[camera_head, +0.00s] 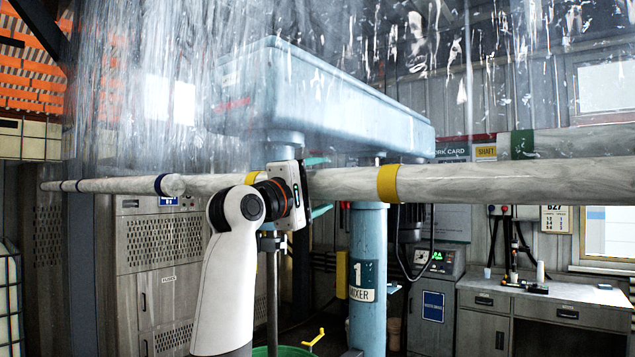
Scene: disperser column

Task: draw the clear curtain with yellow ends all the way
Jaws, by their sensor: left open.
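A clear, streaky curtain (450,50) hangs across the top of the view, with pale rolled tubes running across below it. The tube with yellow bands (388,183) crosses at mid-height; a second yellow band (255,178) shows left of my gripper. My left gripper (318,185) is at the tube between the two yellow bands. Its teal fingers are open, one showing above the tube and one below. I cannot tell whether they touch it. The gripper body hides part of the tube. My right gripper is not in view.
Grey cabinets (160,255) stand at left, a desk (545,302) at right.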

